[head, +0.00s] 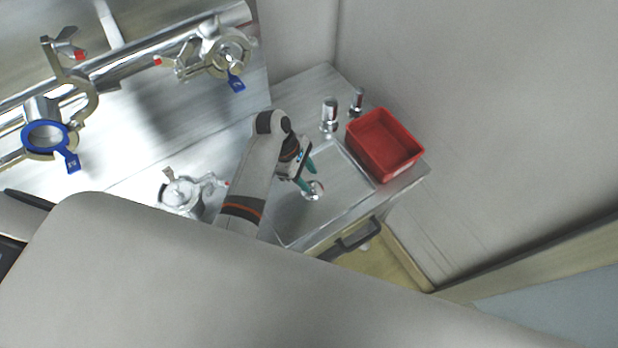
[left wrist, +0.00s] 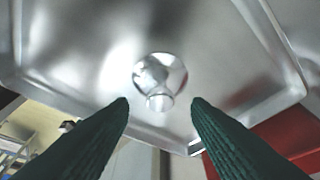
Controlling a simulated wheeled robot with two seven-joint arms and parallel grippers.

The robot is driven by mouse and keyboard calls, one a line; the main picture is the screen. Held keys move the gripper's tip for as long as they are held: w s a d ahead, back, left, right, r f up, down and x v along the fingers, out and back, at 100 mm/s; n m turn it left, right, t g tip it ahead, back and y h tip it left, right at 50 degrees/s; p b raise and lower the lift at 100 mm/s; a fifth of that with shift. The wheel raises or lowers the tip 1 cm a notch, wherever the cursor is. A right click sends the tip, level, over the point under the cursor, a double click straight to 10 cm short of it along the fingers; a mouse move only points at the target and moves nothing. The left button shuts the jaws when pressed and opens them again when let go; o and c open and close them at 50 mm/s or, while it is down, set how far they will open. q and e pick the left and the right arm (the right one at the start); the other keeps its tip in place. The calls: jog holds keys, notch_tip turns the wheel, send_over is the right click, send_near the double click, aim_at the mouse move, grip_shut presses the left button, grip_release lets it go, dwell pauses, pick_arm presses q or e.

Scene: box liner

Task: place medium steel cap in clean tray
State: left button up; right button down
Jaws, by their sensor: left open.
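A shiny round steel cap (head: 315,191) with a narrower neck lies on the bare metal floor of the shallow steel tray (head: 340,208). My left gripper (head: 311,177) has its teal fingers open just above and beside the cap. In the left wrist view the cap (left wrist: 160,75) shows beyond the gap between the two dark green fingertips (left wrist: 160,103), and no finger visibly grips it. The tray (left wrist: 70,85) fills most of that view. My right gripper is not in view.
A red bin (head: 384,146) stands right of the tray. Two upright steel pieces (head: 330,115) (head: 357,102) stand behind it. A steel clamp fitting (head: 182,195) lies left of my arm. Pipes with blue-tagged clamps (head: 46,138) are at the upper left. A wall rises behind the bench.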

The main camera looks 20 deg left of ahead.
pick_arm(q)
jog(key=v, duration=0.5)
jog(key=shift+a+r+b, duration=0.2)
jog(key=shift+r+b, duration=0.1)
jog(key=shift+b, duration=0.1)
